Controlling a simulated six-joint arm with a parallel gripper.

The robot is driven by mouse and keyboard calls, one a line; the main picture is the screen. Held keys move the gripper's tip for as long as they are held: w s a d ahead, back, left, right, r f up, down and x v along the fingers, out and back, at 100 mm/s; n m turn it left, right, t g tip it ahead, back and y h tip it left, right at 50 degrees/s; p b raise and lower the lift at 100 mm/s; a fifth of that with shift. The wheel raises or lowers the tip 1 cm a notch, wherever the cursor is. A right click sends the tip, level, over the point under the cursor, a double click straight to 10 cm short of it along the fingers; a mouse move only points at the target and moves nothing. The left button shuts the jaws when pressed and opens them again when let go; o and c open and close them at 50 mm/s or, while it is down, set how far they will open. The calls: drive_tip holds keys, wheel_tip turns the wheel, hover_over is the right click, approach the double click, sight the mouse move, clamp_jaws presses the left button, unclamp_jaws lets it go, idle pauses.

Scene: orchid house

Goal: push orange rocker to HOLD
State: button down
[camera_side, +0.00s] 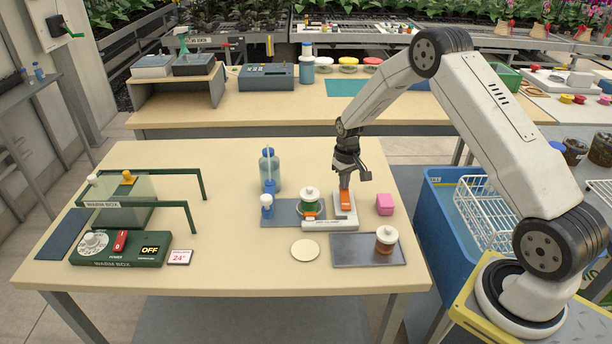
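The orange rocker (345,201) sits on an upright white device (345,222) near the right of the near table. A small label strip runs along the device's front, but its lettering is too small to read, so I cannot make out a HOLD mark or which way the rocker is tipped. My gripper (346,184) points down just above the rocker's upper end. I cannot tell whether it touches the rocker. The fingers are dark and small here, and whether they are open or shut is unclear. I see nothing held.
A green-banded jar (308,203) stands close left of the device, with a blue-capped bottle (269,168) behind. A pink block (384,204) is to the right. A metal tray (350,252) with a brown jar (386,242) and a pale disc (305,250) lie in front.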

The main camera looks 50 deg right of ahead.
drive_tip(key=shift+f, duration=0.5)
idle(0.4)
drive_tip(key=shift+r, duration=3.5)
drive_tip(key=shift+s+a+r, duration=0.2)
drive_tip(key=shift+a+r, duration=0.15)
drive_tip(key=shift+a, duration=0.1)
drive_tip(key=s+a+r+n+t, duration=0.1)
drive_tip(key=s+a+r, duration=0.2)
drive_tip(key=s+a, duration=0.5)
drive_tip(key=s+a+r+n+t, duration=0.1)
drive_tip(key=s+a+r, duration=0.3)
drive_tip(key=s+a, duration=0.5)
drive_tip(key=s+n, duration=0.1)
drive_tip(key=s, duration=0.1)
drive_tip(key=shift+s+t, duration=0.3)
